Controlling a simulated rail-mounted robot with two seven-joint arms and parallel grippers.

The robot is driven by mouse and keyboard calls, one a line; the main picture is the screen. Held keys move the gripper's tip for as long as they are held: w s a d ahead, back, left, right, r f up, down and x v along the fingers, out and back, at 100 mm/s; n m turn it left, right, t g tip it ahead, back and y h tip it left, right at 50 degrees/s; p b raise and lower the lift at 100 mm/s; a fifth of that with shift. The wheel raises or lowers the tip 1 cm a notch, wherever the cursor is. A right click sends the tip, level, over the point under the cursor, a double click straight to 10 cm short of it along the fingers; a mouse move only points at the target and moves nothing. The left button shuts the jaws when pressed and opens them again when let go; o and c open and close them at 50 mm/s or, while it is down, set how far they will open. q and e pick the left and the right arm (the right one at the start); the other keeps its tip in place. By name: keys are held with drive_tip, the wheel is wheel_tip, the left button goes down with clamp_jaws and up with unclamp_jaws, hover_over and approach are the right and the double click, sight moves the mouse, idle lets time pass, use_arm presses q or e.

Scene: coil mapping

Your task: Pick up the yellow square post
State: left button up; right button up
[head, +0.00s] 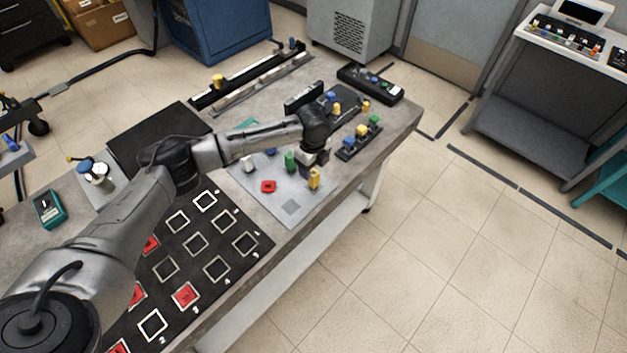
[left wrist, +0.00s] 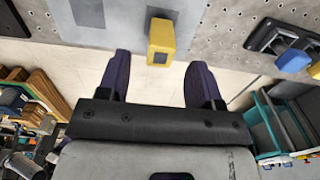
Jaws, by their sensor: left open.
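The yellow square post (head: 315,179) stands near the front right edge of a light grey plate (head: 262,207) on the bench. In the left wrist view the yellow post (left wrist: 160,44) shows its end and one side, centred in the gap between my fingers and a little beyond their tips. My left gripper (head: 316,160) is open, just above and behind the post in the head view. Its two dark fingers (left wrist: 162,66) are spread and empty in the left wrist view. I cannot tell whether they touch the post. My right gripper is not in view.
A green post (head: 290,161) and a red piece (head: 268,186) sit close by on the plate. A dark strip with coloured pieces (head: 358,140) lies to the right. A black mat with white squares (head: 190,268) lies at left. Floor is clear beyond the bench's front edge.

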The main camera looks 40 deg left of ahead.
sight(313, 179)
use_arm(q)
drive_tip(key=shift+d+f+b, duration=0.1)
drive_tip(key=shift+f+b, duration=0.45)
drive_tip(key=shift+f, duration=2.8)
drive_tip(key=shift+r, duration=0.1)
drive_tip(key=c, duration=1)
